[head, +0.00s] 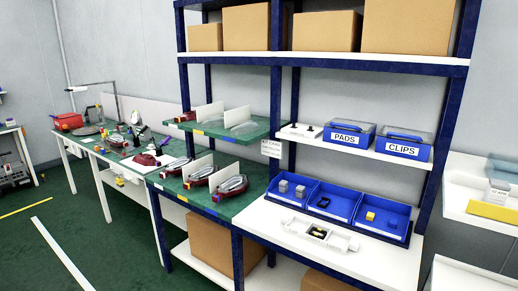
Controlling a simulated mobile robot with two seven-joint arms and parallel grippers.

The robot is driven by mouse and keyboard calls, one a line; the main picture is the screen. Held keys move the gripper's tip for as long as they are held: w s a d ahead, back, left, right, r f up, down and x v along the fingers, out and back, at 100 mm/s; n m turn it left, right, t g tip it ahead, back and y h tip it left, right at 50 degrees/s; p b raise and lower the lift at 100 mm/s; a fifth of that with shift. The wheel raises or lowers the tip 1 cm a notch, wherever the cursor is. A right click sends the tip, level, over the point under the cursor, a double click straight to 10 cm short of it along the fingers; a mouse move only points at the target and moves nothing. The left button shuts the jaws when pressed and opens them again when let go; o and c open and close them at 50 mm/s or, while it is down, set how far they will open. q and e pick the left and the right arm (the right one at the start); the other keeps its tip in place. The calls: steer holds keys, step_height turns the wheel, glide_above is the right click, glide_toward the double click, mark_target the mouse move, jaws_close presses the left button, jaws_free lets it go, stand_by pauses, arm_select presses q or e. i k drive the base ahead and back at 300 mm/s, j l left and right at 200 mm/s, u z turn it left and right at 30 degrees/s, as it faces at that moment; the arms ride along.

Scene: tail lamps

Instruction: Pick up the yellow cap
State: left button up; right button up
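A small yellow block-like piece (370,216), which looks like the yellow cap, sits in the right-hand blue bin (384,202) on the white worktop. A white fixture (318,233) lies in front of the bins, with a dark and yellow part in its middle; that part is too small to make out. Neither of my grippers shows in the head view.
The left blue bin (291,203) holds grey pieces and the middle one (331,215) a dark piece. Lidded PADS (346,138) and CLIPS (403,150) boxes stand on the shelf above. Blue rack posts (441,125) flank the worktop. Tail lamps lie on the green bench (250,205).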

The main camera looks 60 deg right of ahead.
mark_target(370, 217)
steer(key=i+z, duration=0.15)
steer(key=z, duration=0.3)
steer(key=i+j+z, duration=0.1)
steer(key=z, duration=1.45)
